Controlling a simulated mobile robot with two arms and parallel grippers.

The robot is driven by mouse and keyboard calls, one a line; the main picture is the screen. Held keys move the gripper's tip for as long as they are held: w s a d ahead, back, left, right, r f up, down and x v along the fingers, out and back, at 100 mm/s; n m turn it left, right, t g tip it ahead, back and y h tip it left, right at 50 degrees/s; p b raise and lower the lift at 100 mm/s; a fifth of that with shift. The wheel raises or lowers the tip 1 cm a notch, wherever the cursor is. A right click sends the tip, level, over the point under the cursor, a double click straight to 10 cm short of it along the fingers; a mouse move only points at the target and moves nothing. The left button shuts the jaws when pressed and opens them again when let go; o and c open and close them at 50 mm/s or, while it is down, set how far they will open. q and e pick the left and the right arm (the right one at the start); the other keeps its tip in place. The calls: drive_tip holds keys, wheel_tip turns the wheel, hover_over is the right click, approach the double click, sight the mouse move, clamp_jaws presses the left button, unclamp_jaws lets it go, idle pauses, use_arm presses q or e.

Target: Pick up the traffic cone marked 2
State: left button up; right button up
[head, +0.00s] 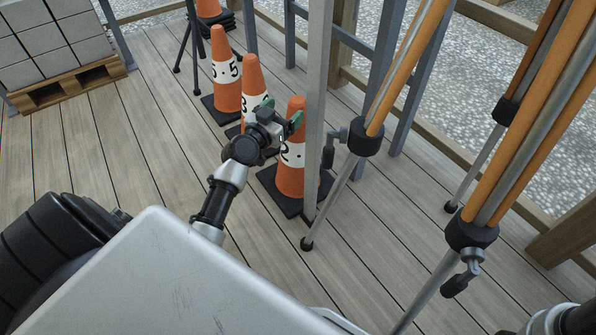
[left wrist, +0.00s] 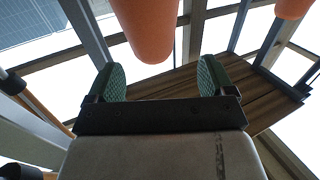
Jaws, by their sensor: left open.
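The cone marked 2 (head: 290,182) is orange with a white band and a dark square base, upright on the plank floor. It is the nearest in a row of cones. A grey upright post partly covers its right side. My left gripper (head: 281,113) is open beside its upper part, its green-padded fingers in front of and left of the cone's top. In the left wrist view the orange cone (left wrist: 147,24) shows beyond the gap between the open fingers (left wrist: 161,80), with nothing held. I cannot tell whether a finger touches it.
Cones marked 3 (head: 252,88) and 5 (head: 223,72) stand behind it. Orange-and-grey tripods (head: 366,136) and the grey post (head: 318,90) stand close on the right. A pallet of blocks (head: 66,84) lies far left. Floor to the left is clear.

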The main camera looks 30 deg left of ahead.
sight(293, 106)
use_arm(q)
drive_tip(key=shift+w+d, duration=0.15)
drive_tip(key=shift+w, duration=0.45)
drive_tip(key=w, duration=0.1)
drive_tip(key=w+b, duration=0.2)
drive_tip(key=shift+w+d+f, duration=0.15)
drive_tip(key=shift+w+d, duration=0.1)
drive_tip(key=shift+d, duration=0.05)
drive_tip(key=shift+w, duration=0.45)
clamp_jaws()
drive_tip(key=shift+r, duration=0.3)
